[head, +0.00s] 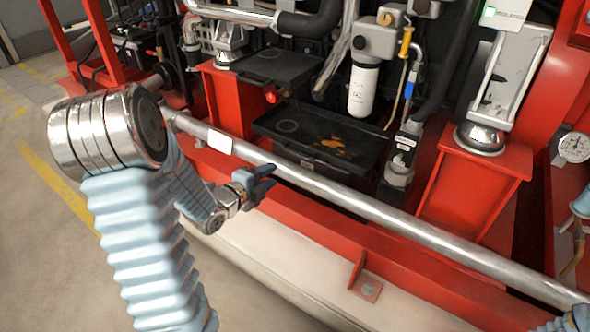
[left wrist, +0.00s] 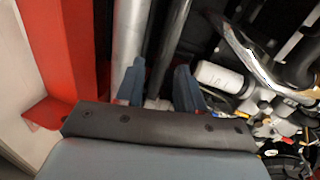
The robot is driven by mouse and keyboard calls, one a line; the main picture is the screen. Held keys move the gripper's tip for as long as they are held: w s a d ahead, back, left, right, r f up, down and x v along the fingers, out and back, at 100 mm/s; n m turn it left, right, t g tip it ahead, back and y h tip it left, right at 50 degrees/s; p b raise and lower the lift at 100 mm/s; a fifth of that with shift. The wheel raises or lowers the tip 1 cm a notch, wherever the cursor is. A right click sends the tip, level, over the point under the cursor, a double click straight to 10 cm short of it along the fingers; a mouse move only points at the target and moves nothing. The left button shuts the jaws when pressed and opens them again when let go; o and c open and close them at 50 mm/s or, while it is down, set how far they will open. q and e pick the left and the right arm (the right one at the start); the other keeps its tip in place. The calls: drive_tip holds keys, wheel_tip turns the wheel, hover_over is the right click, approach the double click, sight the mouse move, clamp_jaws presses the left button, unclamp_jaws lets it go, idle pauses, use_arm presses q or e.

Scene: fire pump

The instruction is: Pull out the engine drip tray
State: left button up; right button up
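The engine drip tray (head: 340,160) is a shallow black tray with an orange-brown oil stain, low in the middle of the pump frame in the head view. It sits behind the long silver pipe. My left gripper (head: 262,182) is in front of that pipe, apart from the tray. In the left wrist view the two blue-grey fingers (left wrist: 159,86) stand apart with nothing seen held between them. The tray cannot be made out surely in that view. My right gripper does not show clearly; only a bit of blue arm is at the lower right corner.
The silver pipe (head: 330,188) runs across the front and also shows in the left wrist view (left wrist: 129,40). Red posts (head: 470,185) flank the tray. A white filter (head: 363,90) hangs above its right side. A second dark tray-like plate (head: 278,66) is behind. Floor at left is clear.

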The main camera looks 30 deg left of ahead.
sight(296, 155)
use_arm(q)
drive_tip(key=shift+m, duration=0.4)
drive_tip(key=x, duration=0.8)
drive_tip(key=r+x, duration=0.1)
drive_tip(key=x, duration=0.4)
drive_tip(key=shift+w+a+r, duration=0.1)
drive_tip(key=shift+c, duration=0.5)
clamp_jaws()
